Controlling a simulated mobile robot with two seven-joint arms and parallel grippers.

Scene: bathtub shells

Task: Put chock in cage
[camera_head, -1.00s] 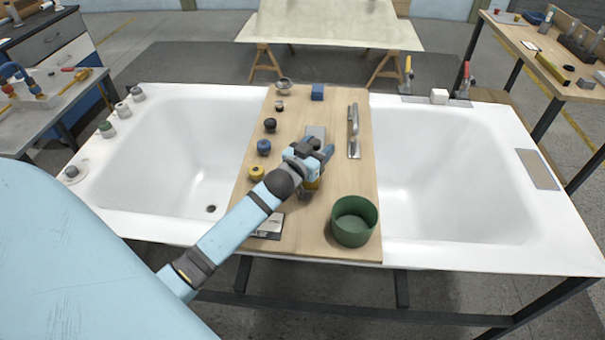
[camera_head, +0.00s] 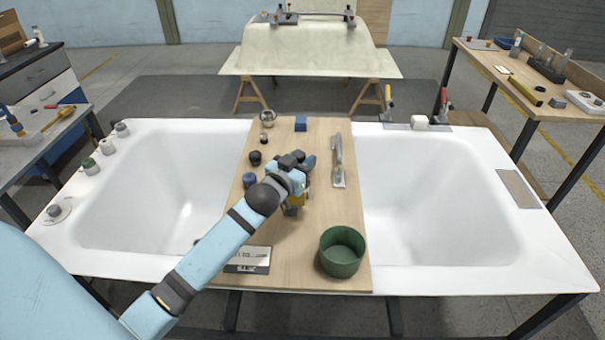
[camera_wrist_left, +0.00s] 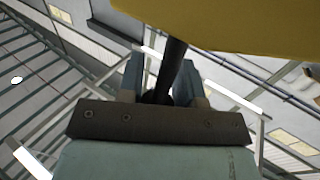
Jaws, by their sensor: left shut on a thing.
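My left gripper (camera_head: 305,172) is over the middle of the wooden board between the tubs. In the left wrist view, its fingers (camera_wrist_left: 160,85) are shut on a dark stem under a broad yellow part (camera_wrist_left: 230,25). A little yellow (camera_head: 303,198) shows under the gripper in the head view; the held thing's full shape is hidden. No thing can be surely named as the chock or the cage. A blue block (camera_head: 300,124) sits at the board's far end, and an open green round container (camera_head: 342,252) stands at its near right. My right gripper is not in view.
The board (camera_head: 300,265) also carries a long metal trowel (camera_head: 338,165), a dark knob (camera_head: 255,158), a blue knob (camera_head: 249,180) and a printed card (camera_head: 250,260). White tubs lie on both sides.

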